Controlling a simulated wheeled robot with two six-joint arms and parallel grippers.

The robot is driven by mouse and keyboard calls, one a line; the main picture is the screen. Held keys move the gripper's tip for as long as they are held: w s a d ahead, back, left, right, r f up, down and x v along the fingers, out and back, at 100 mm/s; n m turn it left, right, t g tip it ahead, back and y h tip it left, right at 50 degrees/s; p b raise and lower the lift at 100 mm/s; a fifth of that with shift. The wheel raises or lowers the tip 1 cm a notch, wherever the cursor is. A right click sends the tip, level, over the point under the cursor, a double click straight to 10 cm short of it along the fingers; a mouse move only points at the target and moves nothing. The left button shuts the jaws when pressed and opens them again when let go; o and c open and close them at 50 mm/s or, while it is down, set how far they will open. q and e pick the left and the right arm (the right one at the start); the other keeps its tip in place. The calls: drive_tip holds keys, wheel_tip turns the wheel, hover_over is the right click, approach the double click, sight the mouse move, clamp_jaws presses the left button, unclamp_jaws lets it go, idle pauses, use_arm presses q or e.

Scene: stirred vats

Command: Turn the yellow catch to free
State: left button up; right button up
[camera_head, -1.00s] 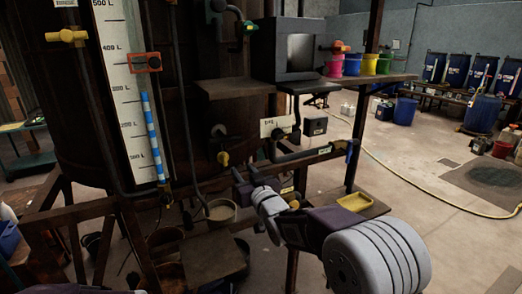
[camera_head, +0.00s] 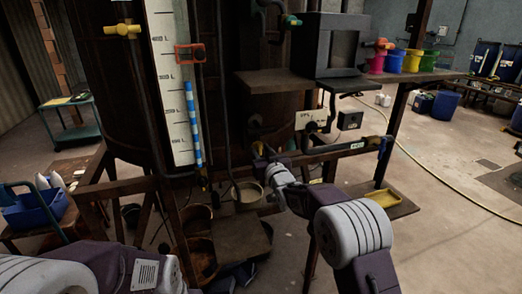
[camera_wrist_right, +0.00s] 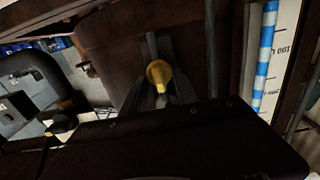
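The yellow catch (camera_wrist_right: 158,75) is on the rusty brown vat and shows in the right wrist view as a rounded yellow knob. My right gripper (camera_wrist_right: 158,60) has a grey finger on either side of it, apart, with the catch between them. Whether the fingers touch it I cannot tell. In the head view my right gripper (camera_head: 262,150) is at the vat's lower front and largely hides the catch. My left gripper (camera_head: 232,277) is low at the bottom edge, dark and partly cut off, away from the catch; its opening is unclear.
A white level scale with a blue-striped tube (camera_head: 193,125) stands left of the catch. A dark pipe (camera_head: 340,149) runs to its right. A yellow tray (camera_head: 384,198) lies right.

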clamp_jaws()
drive_tip(key=shift+f+n+b, duration=0.15)
drive_tip(key=shift+n+b, duration=0.35)
drive_tip(key=shift+b, duration=0.2)
drive_tip(key=n+b, duration=0.4)
drive_tip(key=b, duration=0.1)
drive_tip(key=n+b, duration=0.5)
drive_tip(key=shift+a+f, duration=0.15)
drive_tip(key=n+b, duration=0.3)
drive_tip(key=n, duration=0.1)
drive_tip(key=shift+n+b, duration=0.85)
drive_tip(key=shift+n, duration=1.05)
unclamp_jaws()
drive_tip(key=shift+a, duration=0.1)
